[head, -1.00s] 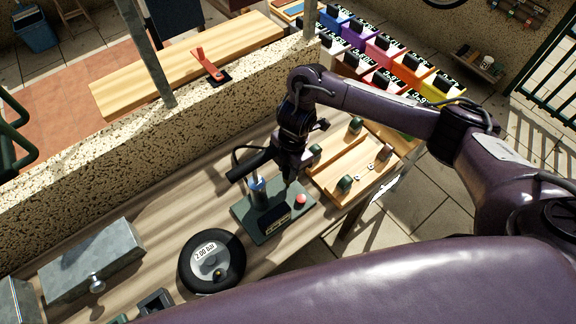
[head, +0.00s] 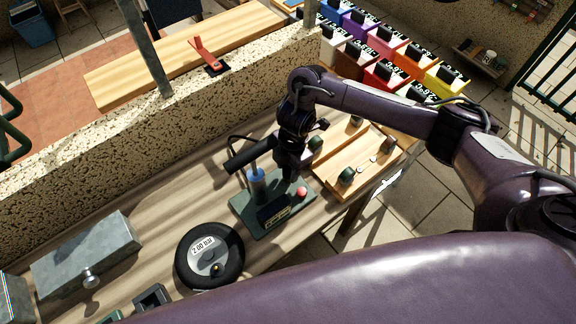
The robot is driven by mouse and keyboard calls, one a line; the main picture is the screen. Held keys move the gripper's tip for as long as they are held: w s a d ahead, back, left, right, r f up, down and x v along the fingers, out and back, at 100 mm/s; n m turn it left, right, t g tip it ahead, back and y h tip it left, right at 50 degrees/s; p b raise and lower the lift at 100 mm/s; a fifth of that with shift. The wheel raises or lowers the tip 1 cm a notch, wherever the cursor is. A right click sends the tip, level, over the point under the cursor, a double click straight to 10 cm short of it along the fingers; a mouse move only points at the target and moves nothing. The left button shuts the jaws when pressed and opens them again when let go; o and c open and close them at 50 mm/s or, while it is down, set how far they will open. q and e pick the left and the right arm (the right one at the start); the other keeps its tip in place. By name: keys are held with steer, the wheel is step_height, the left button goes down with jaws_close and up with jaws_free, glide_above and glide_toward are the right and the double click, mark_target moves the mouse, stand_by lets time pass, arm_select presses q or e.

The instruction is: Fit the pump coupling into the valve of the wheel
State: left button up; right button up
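The wheel (head: 183,257) lies flat on the bench, a black tyre around a grey hub with a "2.00 bar" label. A small brass-coloured piece, apparently the valve (head: 216,268), shows at the hub. Right of it stands the pump (head: 245,208), with a green base, blue cylinder, black handle (head: 250,156), dark display and red button. A dark hose loops behind the handle. I cannot make out the coupling. My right gripper (head: 290,172) points down over the pump's back right. Its fingers are dark and blurred into the pump, so their opening is unclear. My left gripper is out of view.
A grey metal box (head: 85,255) with a round knob sits at the bench's left. A speckled wall (head: 120,150) runs along the back. Bare bench lies between box and wheel.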

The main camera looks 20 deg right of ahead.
steer(key=shift+o, duration=1)
